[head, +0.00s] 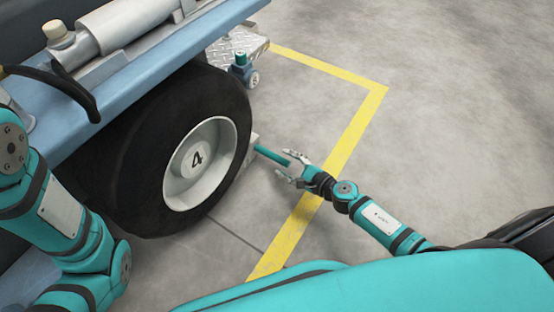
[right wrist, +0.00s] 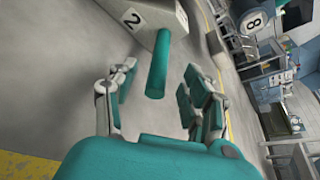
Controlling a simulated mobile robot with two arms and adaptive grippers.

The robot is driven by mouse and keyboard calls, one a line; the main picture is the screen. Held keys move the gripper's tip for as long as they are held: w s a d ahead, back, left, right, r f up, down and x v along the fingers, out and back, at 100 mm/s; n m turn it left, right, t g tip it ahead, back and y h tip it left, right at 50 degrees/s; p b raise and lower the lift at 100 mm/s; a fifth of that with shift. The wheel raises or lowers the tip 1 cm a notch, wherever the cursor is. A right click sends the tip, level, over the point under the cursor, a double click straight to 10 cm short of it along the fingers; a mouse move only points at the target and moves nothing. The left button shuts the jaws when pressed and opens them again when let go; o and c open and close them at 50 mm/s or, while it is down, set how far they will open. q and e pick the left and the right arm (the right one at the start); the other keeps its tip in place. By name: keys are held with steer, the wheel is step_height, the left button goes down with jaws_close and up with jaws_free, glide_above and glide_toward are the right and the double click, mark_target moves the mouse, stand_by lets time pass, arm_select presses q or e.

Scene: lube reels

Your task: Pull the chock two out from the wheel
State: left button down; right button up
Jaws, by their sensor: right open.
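The chock two (right wrist: 150,14) is a pale block marked "2" with a teal bar handle (right wrist: 158,66) pointing toward my right gripper. The handle (head: 272,155) sticks out to the right. My right gripper (head: 290,168) is open at the handle's outer end. In the right wrist view its fingers (right wrist: 155,98) stand apart, with the handle's end between or just ahead of them. My left gripper is out of view.
The blue vehicle frame (head: 150,60) overhangs the wheel. A yellow floor line (head: 350,145) runs past my right forearm. The concrete floor to the right is clear.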

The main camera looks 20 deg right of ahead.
mark_target(280, 160)
steer(key=shift+b+x, duration=0.55)
steer(key=shift+x, duration=1.95)
steer(key=shift+c, duration=0.4)
jaws_close()
